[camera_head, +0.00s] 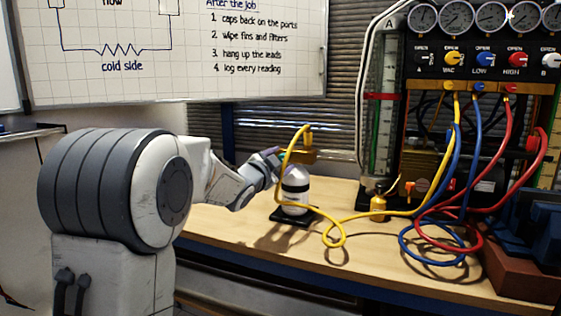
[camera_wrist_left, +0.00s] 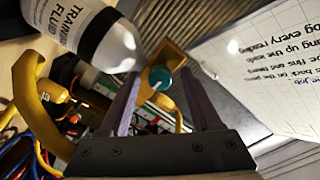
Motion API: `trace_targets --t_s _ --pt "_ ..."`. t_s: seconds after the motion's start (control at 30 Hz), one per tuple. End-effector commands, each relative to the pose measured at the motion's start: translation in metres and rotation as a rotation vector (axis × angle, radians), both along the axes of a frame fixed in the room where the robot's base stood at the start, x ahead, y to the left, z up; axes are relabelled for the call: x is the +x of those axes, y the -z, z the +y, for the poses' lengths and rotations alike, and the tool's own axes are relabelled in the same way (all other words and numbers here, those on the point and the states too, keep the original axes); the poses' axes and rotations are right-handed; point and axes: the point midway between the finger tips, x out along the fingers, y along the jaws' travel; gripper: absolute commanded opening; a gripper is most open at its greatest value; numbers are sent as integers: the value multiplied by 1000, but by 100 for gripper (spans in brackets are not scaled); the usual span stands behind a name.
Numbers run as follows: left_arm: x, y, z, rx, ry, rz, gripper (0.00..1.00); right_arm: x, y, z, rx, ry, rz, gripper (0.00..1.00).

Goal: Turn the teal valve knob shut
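The teal valve knob (camera_wrist_left: 160,78) has a white mark and sits on a brass valve block (camera_wrist_left: 170,58). In the head view the brass block (camera_head: 300,156) is on top of a white bottle (camera_head: 295,190); the knob is hidden there by my gripper. The bottle, lettered TRAINING FLUID, also shows in the left wrist view (camera_wrist_left: 100,40). My left gripper (camera_wrist_left: 161,75) is open, with the knob between its fingertips in the picture and gaps on both sides. I cannot tell whether the tips reach past it. In the head view the gripper (camera_head: 275,160) is at the block's left. My right gripper is not in view.
A yellow hose (camera_head: 329,232) runs from the valve along the bench (camera_head: 230,219). Blue (camera_head: 406,246) and red (camera_head: 476,235) hoses hang from the gauge panel (camera_head: 480,68). A whiteboard (camera_head: 170,60) hangs behind.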

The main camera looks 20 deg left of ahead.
Motion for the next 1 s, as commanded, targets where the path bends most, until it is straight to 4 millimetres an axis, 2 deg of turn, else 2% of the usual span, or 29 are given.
trace_targets --t_s 0.13,0.23,0.5,0.7,0.8,1.0 --pt "-2 -1 0 0 0 -1 64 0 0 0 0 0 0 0" --pt "-11 -1 1 0 -1 -1 64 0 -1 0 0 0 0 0" --pt "-63 -2 6 0 -2 -2 64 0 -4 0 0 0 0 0" --pt "-94 -1 8 0 -2 -1 64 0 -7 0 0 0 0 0" --pt "-102 -1 9 0 -1 0 64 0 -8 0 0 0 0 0" --pt "-105 0 8 0 0 0 64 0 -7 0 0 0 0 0"
